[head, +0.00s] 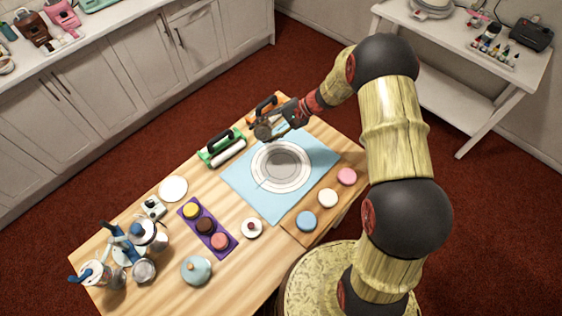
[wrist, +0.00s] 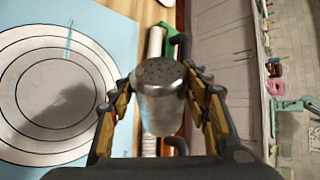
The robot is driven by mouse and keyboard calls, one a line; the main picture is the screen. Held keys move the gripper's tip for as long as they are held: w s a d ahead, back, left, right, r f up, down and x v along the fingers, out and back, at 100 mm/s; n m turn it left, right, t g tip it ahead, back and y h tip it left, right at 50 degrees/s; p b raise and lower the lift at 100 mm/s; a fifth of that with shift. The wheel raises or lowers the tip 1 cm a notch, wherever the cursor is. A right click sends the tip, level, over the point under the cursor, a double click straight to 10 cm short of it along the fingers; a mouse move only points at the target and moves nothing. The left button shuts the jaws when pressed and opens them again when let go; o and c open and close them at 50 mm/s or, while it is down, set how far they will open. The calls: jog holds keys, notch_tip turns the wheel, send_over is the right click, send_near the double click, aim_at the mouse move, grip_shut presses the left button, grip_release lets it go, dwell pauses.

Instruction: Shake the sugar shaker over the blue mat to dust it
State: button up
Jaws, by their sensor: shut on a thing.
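The sugar shaker (head: 263,131) is a small metal can with a perforated lid. In the wrist view the shaker (wrist: 160,98) sits between both fingers, its holed lid showing. My gripper (head: 272,127) is shut on it, above the far edge of the blue mat; the gripper also shows in the wrist view (wrist: 158,100). The blue mat (head: 245,178) lies flat with white rings around a grey centre. In the wrist view the mat (wrist: 112,28) is at the left, with a dark shadow over the rings. I see no clear sugar on it.
A purple tray (head: 192,225), a teal pot (head: 196,270) and metal jugs stand at the left.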

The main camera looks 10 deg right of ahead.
jog(key=shift+r+m+g+p, duration=0.4)
jog(key=shift+m+g+p, duration=0.3)
jog(key=shift+p, duration=0.55)
jog(key=shift+w+r+m+g+y+p, duration=0.1)
jog(key=shift+r+m+g+y+p, duration=0.1)
jog(key=shift+m+g+y+p, duration=0.55)
jog(key=m+g, duration=0.1)
jog(key=m+g+y, duration=0.1)
jog(key=g, duration=0.1)
jog(key=shift+r+g, duration=0.25)
jog(key=shift+r, duration=0.05)
jog(key=shift+r+m+g+y, duration=0.3)
jog(key=shift+r+m+y, duration=0.05)
jog(key=shift+m, duration=0.3)
